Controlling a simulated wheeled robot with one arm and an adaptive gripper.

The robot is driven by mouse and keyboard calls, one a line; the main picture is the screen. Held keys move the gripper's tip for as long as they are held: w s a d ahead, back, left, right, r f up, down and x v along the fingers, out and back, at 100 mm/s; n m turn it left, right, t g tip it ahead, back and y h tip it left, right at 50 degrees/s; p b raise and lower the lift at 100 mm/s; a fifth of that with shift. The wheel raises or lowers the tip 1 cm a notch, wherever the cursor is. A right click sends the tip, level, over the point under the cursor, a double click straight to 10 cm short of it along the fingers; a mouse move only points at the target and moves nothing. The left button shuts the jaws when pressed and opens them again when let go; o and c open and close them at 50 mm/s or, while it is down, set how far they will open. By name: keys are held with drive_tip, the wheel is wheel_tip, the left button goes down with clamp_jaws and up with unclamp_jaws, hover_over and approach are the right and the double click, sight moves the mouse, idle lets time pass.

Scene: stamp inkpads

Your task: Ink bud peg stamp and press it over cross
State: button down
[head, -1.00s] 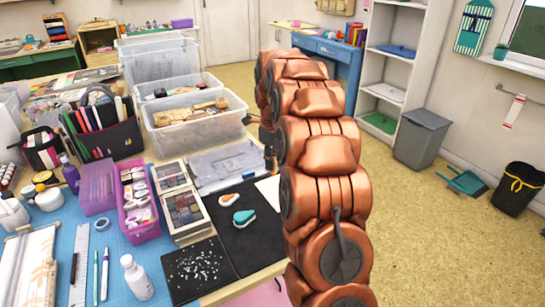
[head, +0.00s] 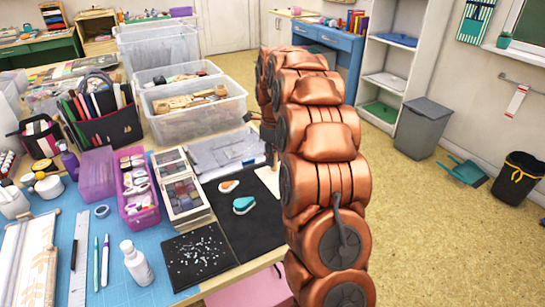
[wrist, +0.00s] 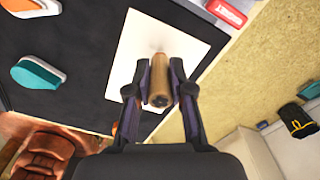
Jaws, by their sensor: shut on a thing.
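My gripper (wrist: 160,92) is shut on a wooden peg stamp (wrist: 160,85), gripping its sides over a white card in the wrist view. The white card (wrist: 190,38) lies on the black mat; the peg and fingers cover part of it. I cannot make out a cross on it. The teal inkpad (wrist: 35,77) and the orange inkpad (wrist: 30,6) lie on the mat to the left. A red inkpad (wrist: 226,12) is at the top right.
The black mat (head: 248,228) lies near the table's right edge. A speckled black sheet (head: 200,258), a palette case (head: 181,187) and clear bins (head: 195,120) stand to its left and behind. The floor on the right is open, with a grey bin (head: 424,128).

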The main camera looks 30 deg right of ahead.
drive_tip(key=shift+f, duration=0.6)
idle(1.2)
drive_tip(key=shift+r, duration=0.8)
idle(0.3)
drive_tip(key=shift+r+p, duration=0.75)
drive_tip(key=shift+r, duration=1.85)
